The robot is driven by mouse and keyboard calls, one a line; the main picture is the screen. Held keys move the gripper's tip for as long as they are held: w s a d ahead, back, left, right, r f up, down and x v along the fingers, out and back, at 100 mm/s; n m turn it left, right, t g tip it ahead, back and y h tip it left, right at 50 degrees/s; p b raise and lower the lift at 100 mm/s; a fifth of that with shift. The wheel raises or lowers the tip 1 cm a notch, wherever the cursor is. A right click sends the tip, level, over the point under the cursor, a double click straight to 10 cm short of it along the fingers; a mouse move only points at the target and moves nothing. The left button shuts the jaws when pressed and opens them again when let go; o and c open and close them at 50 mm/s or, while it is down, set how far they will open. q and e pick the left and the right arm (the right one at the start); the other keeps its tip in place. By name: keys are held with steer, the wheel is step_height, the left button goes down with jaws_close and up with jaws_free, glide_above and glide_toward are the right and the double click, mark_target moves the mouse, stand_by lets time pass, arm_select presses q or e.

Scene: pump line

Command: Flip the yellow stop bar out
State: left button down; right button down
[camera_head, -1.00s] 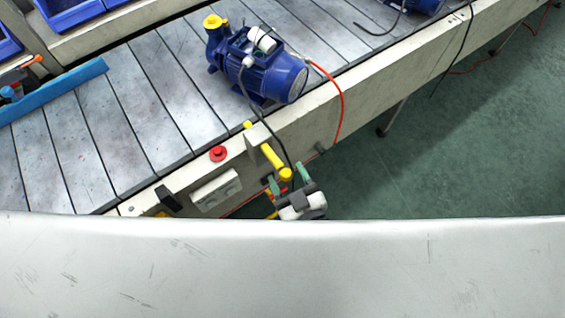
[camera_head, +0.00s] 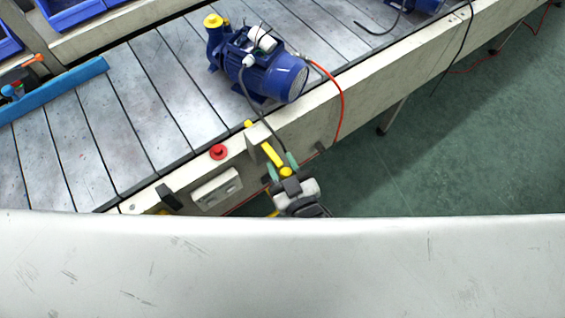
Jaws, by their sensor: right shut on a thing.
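The yellow stop bar (camera_head: 271,154) is on a grey bracket (camera_head: 254,140) at the near side of the conveyor and points toward me, with a round yellow end. My right gripper (camera_head: 281,168) is at this near end, its green-tipped fingers on either side of the bar and shut on it. The gripper body hides part of what lies below the bar. My left gripper is not in view.
A blue pump (camera_head: 258,66) with a yellow cap stands on the slatted conveyor (camera_head: 150,110) beyond the bar. A red button (camera_head: 219,152) and a socket box (camera_head: 217,188) are on the conveyor's side, left of the bar.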

steer(key=s+d+p, duration=0.1)
steer(key=s+d, duration=0.1)
steer(key=shift+s+r+p, duration=0.1)
steer(key=shift+s+p, duration=0.2)
steer(key=shift+p, duration=0.1)
steer(key=shift+w, duration=0.1)
steer(key=c, duration=0.8)
jaws_free()
steer(key=shift+d, duration=0.2)
steer(key=b+v, duration=0.1)
steer(key=v, duration=1)
steer(key=shift+a, duration=0.1)
